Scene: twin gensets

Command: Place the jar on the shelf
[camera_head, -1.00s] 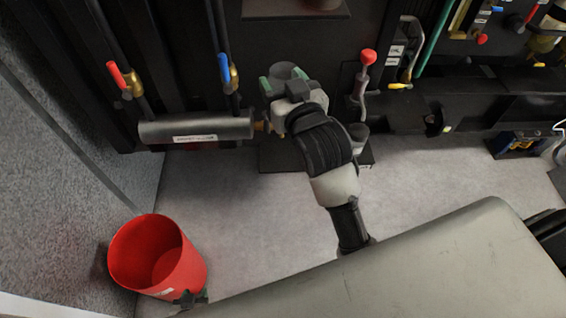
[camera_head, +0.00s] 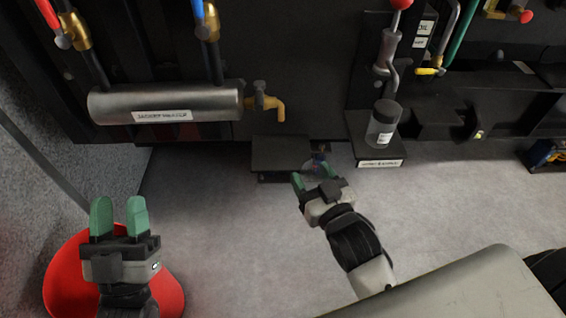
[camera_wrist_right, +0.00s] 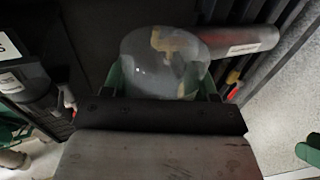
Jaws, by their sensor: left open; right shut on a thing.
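My right gripper (camera_head: 318,182) is shut on a clear jar (camera_wrist_right: 160,62). In the head view only a small part of this jar (camera_head: 318,165) shows past the green fingers, in front of the small dark shelf. That flat dark shelf (camera_head: 280,153) sits low below the yellow tap. My left gripper (camera_head: 118,215) is open and empty, seen above the red bucket. Whether the held jar touches the shelf cannot be told.
A red bucket (camera_head: 65,275) stands on the floor at lower left. A grey cylinder (camera_head: 165,102) and a yellow tap (camera_head: 268,106) are above the shelf. A red-knobbed lever (camera_head: 388,50) rises behind the lidded jar. The pale floor between my grippers is clear.

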